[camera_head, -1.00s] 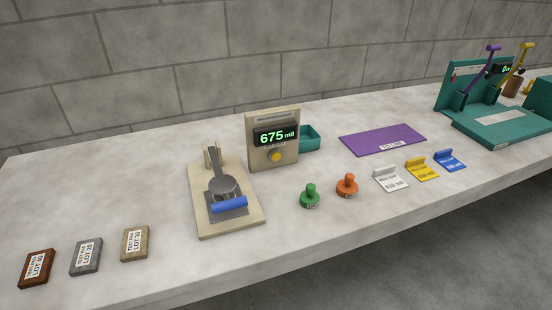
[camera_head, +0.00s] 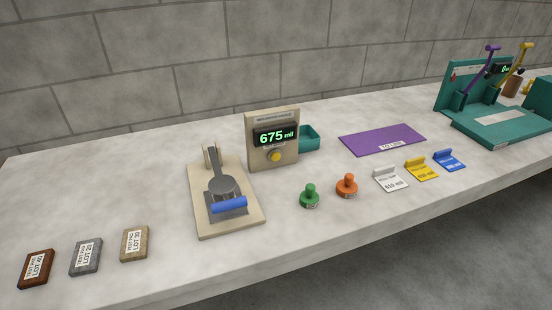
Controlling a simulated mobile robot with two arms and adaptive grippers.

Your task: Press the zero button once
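A beige display unit (camera_head: 287,160) stands upright on the bench. Its dark screen (camera_head: 275,137) reads 675 mil in green. A round yellow button (camera_head: 275,156) sits below the screen on its front face; its label is too small to read. In front and to the left lies a beige gauge base (camera_head: 243,219) with a grey lever and disc (camera_head: 222,184) and a blue handle (camera_head: 230,205). Neither of my grippers shows in the head view.
Test pads (camera_head: 85,257) lie at the front left. A green stamp (camera_head: 309,196), an orange stamp (camera_head: 346,186) and white, yellow and blue tags (camera_head: 421,169) stand to the right. A teal tray (camera_head: 309,138), purple mat (camera_head: 382,139) and teal machine (camera_head: 500,122) are farther right.

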